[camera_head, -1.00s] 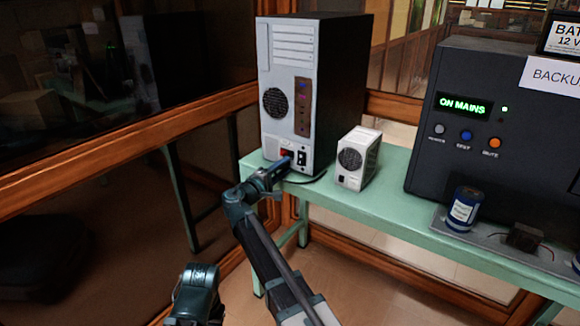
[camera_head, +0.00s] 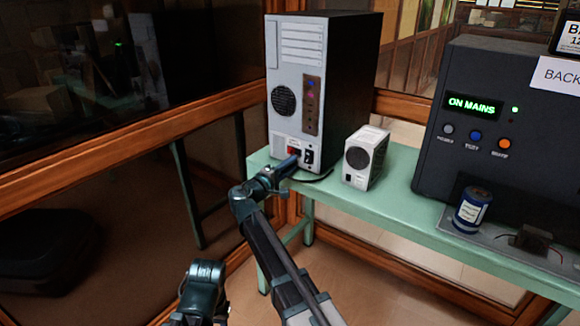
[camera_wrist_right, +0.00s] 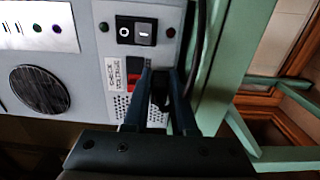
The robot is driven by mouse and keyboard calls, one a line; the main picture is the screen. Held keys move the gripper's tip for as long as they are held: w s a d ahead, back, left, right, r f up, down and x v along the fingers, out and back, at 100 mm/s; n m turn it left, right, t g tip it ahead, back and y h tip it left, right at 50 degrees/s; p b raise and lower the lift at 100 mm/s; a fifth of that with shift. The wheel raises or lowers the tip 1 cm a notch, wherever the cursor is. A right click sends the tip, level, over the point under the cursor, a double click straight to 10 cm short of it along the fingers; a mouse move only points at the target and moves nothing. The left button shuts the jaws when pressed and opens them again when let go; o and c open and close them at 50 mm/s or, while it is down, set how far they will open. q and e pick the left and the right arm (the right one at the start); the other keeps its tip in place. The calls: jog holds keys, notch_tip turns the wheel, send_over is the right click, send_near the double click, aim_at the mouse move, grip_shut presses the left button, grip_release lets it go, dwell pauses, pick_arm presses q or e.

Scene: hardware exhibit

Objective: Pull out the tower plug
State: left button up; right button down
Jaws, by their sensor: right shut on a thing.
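The computer tower (camera_head: 283,128) stands on the green bench with its pale rear panel facing me; the panel also shows in the right wrist view (camera_wrist_right: 100,55). My right gripper (camera_head: 294,161) is at the bottom of that panel. In the right wrist view its two dark fingers (camera_wrist_right: 162,88) are closed on the black tower plug (camera_wrist_right: 160,92), close against the panel. The fingers hide most of the plug, so I cannot tell how deep it sits. A black rocker switch (camera_wrist_right: 136,30) and a red switch (camera_wrist_right: 137,66) are beside it. My left gripper's fingers do not show.
A small white box (camera_head: 363,160) stands right of the tower. A dark backup unit (camera_head: 480,120) reads "ON MAINS". A blue can (camera_head: 472,210) stands before it. The green bench (camera_head: 400,208) has a clear front strip. A wood-framed glass panel (camera_head: 130,132) is at left.

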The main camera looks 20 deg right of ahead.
dwell(0.8)
jog(key=v, duration=0.3)
jog(key=c, duration=1)
grip_release()
jog(key=shift+s, duration=0.1)
